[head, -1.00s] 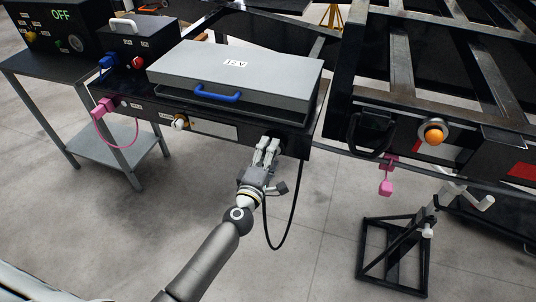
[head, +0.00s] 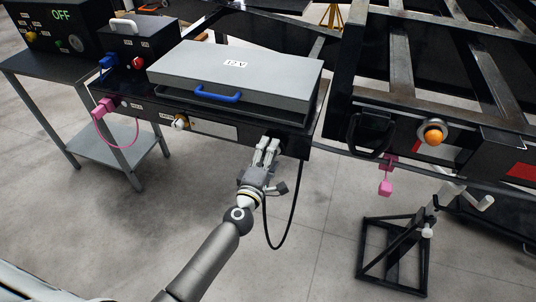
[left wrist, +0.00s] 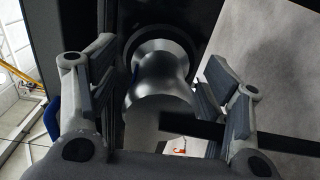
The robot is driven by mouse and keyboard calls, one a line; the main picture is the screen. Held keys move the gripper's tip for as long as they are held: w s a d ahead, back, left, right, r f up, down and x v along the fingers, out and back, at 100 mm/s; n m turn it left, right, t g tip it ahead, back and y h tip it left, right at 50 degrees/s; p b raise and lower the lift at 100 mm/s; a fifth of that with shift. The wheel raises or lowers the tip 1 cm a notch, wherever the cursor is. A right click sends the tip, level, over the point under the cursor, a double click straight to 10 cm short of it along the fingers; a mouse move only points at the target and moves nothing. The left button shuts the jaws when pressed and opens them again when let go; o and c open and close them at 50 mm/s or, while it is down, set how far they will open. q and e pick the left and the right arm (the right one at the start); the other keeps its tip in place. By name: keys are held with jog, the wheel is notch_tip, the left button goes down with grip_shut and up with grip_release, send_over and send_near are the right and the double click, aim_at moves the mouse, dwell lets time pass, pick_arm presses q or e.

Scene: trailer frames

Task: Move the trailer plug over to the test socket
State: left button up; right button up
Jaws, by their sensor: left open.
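The trailer plug (left wrist: 160,80) is a grey metallic cylinder in the left wrist view. Its far end sits at a round black socket (left wrist: 128,50) on the black front beam. My left gripper (head: 267,147) is at the right end of that beam in the head view. In the left wrist view its open fingers (left wrist: 158,95) stand on either side of the plug, with gaps visible. A black cable (head: 292,220) hangs in a loop below the gripper. A black box (head: 50,28) with a green OFF display at the far left has a round socket (head: 75,43). My right gripper is not in view.
A grey case (head: 235,68) with a blue handle lies above the beam. A blue plug (head: 107,62) and a pink plug (head: 103,107) are at the left. A black stand (head: 395,255) is at the right. The floor in front is clear.

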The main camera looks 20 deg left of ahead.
pick_arm(q)
jog(key=c, duration=1.4)
jog(key=shift+s, duration=1)
jog(key=s, duration=0.4)
jog(key=shift+a, duration=0.1)
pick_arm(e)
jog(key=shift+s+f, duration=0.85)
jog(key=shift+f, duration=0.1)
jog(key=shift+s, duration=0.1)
